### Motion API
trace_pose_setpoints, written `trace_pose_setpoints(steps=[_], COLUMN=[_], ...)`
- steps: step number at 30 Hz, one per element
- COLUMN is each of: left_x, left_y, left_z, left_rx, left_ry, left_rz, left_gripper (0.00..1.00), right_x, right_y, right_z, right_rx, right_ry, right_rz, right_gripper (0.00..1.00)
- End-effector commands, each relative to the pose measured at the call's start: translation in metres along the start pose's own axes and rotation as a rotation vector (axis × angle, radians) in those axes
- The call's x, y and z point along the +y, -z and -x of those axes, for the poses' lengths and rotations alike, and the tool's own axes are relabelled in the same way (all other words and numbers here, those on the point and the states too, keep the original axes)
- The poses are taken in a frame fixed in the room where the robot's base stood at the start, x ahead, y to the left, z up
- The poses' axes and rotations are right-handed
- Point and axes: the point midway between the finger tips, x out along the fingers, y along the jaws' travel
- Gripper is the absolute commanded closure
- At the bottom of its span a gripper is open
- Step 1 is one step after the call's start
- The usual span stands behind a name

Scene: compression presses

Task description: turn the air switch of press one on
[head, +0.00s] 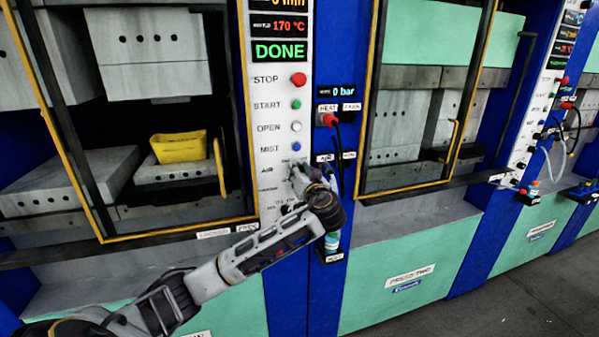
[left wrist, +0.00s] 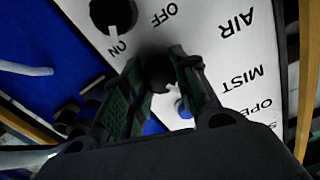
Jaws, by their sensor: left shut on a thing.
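Press one's white control panel (head: 283,130) stands left of centre in the head view, with STOP, START, OPEN, MIST and AIR labels. My left gripper (head: 299,174) reaches the panel from below, at the AIR row, and hides most of the switch there. In the left wrist view its fingers (left wrist: 162,75) are shut on a dark round knob (left wrist: 160,72), the air switch, close to the AIR label and the blue MIST button (left wrist: 182,108). My right gripper is not in view.
Another black knob (left wrist: 112,15) with a white pointer sits near the ON and OFF marks. A red plug (head: 329,119) with a black cable is right of the panel. A yellow tray (head: 180,147) is inside press one, behind its yellow-edged door frame. The display (head: 279,51) reads DONE.

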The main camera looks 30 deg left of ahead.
Motion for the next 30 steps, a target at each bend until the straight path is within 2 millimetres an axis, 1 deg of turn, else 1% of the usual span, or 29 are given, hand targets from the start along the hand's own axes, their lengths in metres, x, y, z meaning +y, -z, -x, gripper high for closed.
trace_pose_setpoints(steps=[7,14,23,30], left_x=[0.000,0.000,0.000,0.001], left_y=[0.000,-0.001,0.000,0.001], left_z=[0.000,0.000,0.000,0.001], left_rx=[0.000,-0.002,-0.002,-0.001], left_ry=[0.000,-0.001,0.000,-0.002], left_rz=[-0.058,-0.163,-0.349,-0.518], left_gripper=[0.95,0.95,0.95,0.95], right_x=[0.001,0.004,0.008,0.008], right_y=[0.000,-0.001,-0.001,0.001], right_z=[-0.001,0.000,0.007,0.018], right_rx=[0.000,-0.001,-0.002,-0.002], right_ry=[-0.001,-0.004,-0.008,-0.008], right_rz=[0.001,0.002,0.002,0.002], right_gripper=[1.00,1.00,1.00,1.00])
